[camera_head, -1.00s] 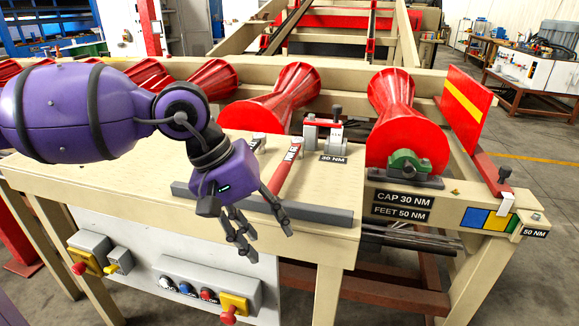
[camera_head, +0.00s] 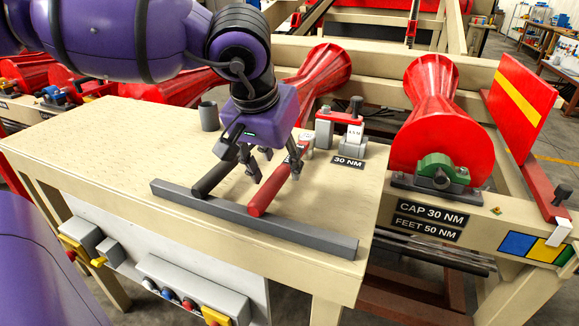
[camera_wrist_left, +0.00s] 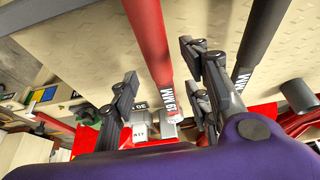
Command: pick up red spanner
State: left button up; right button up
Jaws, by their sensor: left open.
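My right gripper is not in view.
A dark cup (camera_head: 209,116) stands behind the dark spanner. A red-topped clamp block (camera_head: 340,130) and a 30 NM label (camera_head: 348,162) are to the right. Red rollers (camera_head: 440,130) stand beyond the bench. The left bench top is clear.

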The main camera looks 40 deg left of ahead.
aim_at(280, 170)
pick_arm(q)
jog(key=b+x, duration=0.1)
jog(key=x, duration=0.2)
jog(key=shift+a+f, duration=0.1)
jog(key=shift+f, duration=0.3)
jog(key=shift+w, duration=0.1)
grip_shut()
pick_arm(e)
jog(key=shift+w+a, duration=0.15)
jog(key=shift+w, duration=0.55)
